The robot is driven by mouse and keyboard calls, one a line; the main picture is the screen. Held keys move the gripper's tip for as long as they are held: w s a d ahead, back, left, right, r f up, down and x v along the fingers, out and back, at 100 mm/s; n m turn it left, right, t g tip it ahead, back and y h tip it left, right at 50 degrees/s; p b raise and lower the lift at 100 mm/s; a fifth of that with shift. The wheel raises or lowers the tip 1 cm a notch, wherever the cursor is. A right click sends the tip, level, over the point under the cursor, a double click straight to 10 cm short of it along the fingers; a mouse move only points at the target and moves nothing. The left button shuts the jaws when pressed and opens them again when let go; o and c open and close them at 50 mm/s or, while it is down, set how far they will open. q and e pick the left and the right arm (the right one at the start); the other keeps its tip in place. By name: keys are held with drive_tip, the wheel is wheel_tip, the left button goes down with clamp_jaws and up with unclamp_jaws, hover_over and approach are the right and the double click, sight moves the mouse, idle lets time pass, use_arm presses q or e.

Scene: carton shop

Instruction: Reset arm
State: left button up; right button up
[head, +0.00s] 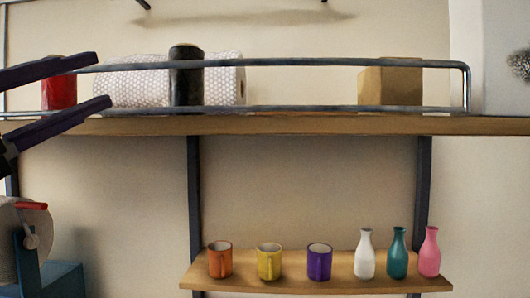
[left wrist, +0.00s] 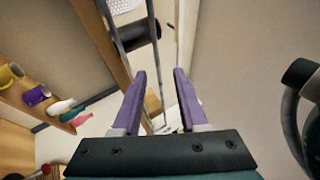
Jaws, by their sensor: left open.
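My left gripper (head: 102,78) comes in from the left edge of the head view, its two dark purple fingers spread apart with nothing between the tips. It is in front of the left end of the upper shelf, overlapping the metal rail and a red item (head: 60,93). In the left wrist view the gripper (left wrist: 161,72) also shows open and empty, with the rail and shelf edge beyond its fingers. My right gripper is not in view.
The upper shelf (head: 330,125) has a metal rail (head: 300,62), a bubble-wrap roll (head: 135,85), a black cylinder (head: 186,78) and a cardboard box (head: 392,84). The lower shelf (head: 300,285) holds orange (head: 220,261), yellow (head: 269,263) and purple (head: 319,263) mugs and three bottles (head: 397,255).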

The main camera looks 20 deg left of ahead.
use_arm(q)
drive_tip(key=s+f+n+g+y+p, duration=0.3)
drive_tip(key=f+n+g+y+p, duration=0.6)
drive_tip(key=f+n, duration=0.85)
drive_tip(key=s+d+f+n+g+h, duration=0.1)
drive_tip(key=s+d+f+g+h, duration=0.1)
drive_tip(key=s+d+f+g, duration=0.1)
drive_tip(key=s+d+f+n+g+h+p, duration=0.1)
drive_tip(key=s+d+f+n+g+h, duration=0.1)
drive_tip(key=s+d+f+g, duration=0.2)
drive_tip(key=s+d+g, duration=0.1)
drive_tip(key=s+g, duration=0.2)
drive_tip(key=s, duration=0.3)
drive_tip(key=shift+s+d+f, duration=0.15)
drive_tip(key=shift+d+f, duration=0.05)
